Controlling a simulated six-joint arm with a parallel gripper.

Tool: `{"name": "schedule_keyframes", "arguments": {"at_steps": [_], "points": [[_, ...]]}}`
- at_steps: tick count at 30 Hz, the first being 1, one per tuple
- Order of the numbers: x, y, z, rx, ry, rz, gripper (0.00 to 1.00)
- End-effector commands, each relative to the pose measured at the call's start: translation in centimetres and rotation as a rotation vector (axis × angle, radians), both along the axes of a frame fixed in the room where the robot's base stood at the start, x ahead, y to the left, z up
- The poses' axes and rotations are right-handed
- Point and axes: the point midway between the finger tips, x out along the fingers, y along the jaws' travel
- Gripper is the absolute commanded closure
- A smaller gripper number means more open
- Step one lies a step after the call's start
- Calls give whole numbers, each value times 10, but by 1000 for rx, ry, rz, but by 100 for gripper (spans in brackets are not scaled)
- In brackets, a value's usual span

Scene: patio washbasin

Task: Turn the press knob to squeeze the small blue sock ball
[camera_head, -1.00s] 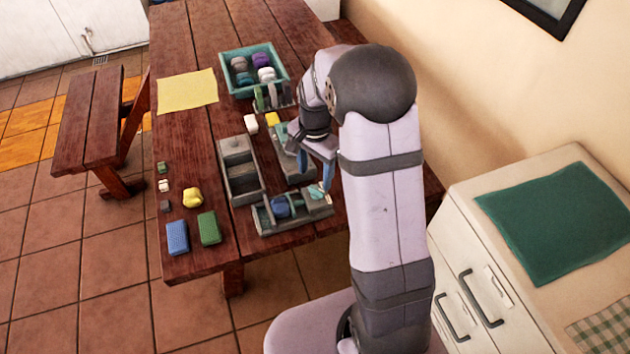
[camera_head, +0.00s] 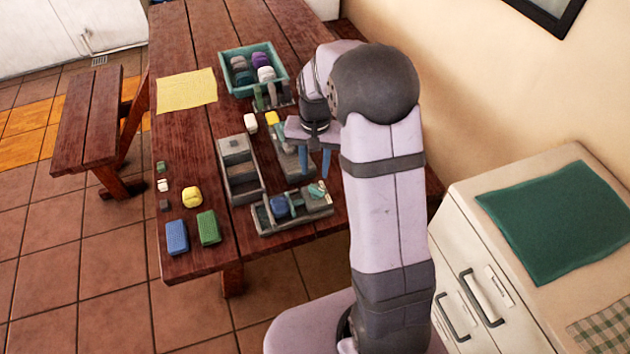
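The press (camera_head: 262,228) is a grey frame at the table's near right edge. The small blue sock ball (camera_head: 280,206) sits inside it, beside a teal-grey upright plate (camera_head: 296,203). The press knob (camera_head: 318,190), pale with teal parts, is at the press's right end. My gripper (camera_head: 316,176) is just above and behind the knob, its two blue fingers pointing down and apart. It looks open and empty, and the fingers appear clear of the knob. Whether the plate touches the ball is too small to tell.
A grey tray (camera_head: 224,172) lies left of the gripper. A teal crate (camera_head: 226,82) of coloured balls stands farther back. A yellow ball (camera_head: 191,196), a blue sponge (camera_head: 177,236), a green sponge (camera_head: 209,228) and small blocks lie at left. A yellow cloth (camera_head: 187,91) lies behind them.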

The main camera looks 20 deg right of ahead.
Motion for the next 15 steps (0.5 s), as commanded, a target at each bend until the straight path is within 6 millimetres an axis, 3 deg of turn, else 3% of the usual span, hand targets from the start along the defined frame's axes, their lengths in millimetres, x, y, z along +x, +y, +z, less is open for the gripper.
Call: {"name": "schedule_keyframes", "arguments": {"at_steps": [9,15], "points": [[1,0,2,-3,3,715,69],[0,0,1,-4,6,1049,69]]}}
